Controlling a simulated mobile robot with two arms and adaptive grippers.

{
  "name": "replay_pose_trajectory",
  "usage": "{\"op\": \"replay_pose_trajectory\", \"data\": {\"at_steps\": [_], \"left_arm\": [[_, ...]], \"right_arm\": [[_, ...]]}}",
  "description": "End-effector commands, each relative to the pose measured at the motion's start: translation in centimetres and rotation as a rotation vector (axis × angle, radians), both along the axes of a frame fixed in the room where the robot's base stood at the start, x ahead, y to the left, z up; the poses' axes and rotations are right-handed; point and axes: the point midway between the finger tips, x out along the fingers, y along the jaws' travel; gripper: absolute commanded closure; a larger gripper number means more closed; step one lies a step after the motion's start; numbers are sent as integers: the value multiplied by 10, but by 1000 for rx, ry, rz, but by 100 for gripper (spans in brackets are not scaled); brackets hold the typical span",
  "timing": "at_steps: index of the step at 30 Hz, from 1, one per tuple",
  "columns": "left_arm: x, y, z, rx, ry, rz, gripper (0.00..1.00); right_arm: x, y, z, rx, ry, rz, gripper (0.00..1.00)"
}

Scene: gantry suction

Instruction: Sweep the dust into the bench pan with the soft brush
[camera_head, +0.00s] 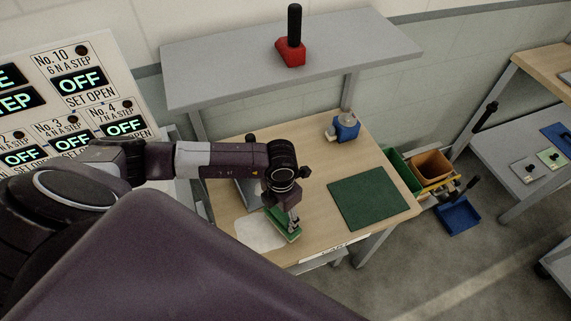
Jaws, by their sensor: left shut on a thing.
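My left gripper (293,220) points down over the front left of the wooden bench (319,178). It is shut on a green block-shaped thing that looks like the soft brush (281,224); its bristles are not clear. The brush is low, over or touching the right edge of a pale patch (258,233), which may be the dust. Single grains are too small to see. A grey thing (246,192), perhaps the bench pan, shows partly behind my left arm. My right gripper is not in view.
A green mat (369,198) lies on the bench's right; a blue device (346,129) stands behind. A grey shelf (230,64) overhangs the back, with a red black-handled tool (292,48). A blue dustpan (459,216) and an orange bin (433,167) stand right of the bench.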

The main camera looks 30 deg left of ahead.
Motion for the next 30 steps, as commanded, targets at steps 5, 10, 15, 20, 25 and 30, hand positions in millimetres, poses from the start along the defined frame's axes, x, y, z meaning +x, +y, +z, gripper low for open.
{"op": "replay_pose_trajectory", "data": {"at_steps": [5,10,15,20,25,30], "left_arm": [[8,12,-4,3,-2,2,81],[13,20,-2,5,-2,2,81],[18,28,-1,4,-2,3,81],[25,36,-1,3,-3,3,81],[26,36,1,2,-3,1,81],[26,36,4,1,-3,1,81]], "right_arm": [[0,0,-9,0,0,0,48],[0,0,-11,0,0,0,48],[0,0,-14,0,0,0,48],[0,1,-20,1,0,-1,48],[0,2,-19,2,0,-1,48],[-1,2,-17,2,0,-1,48]]}}
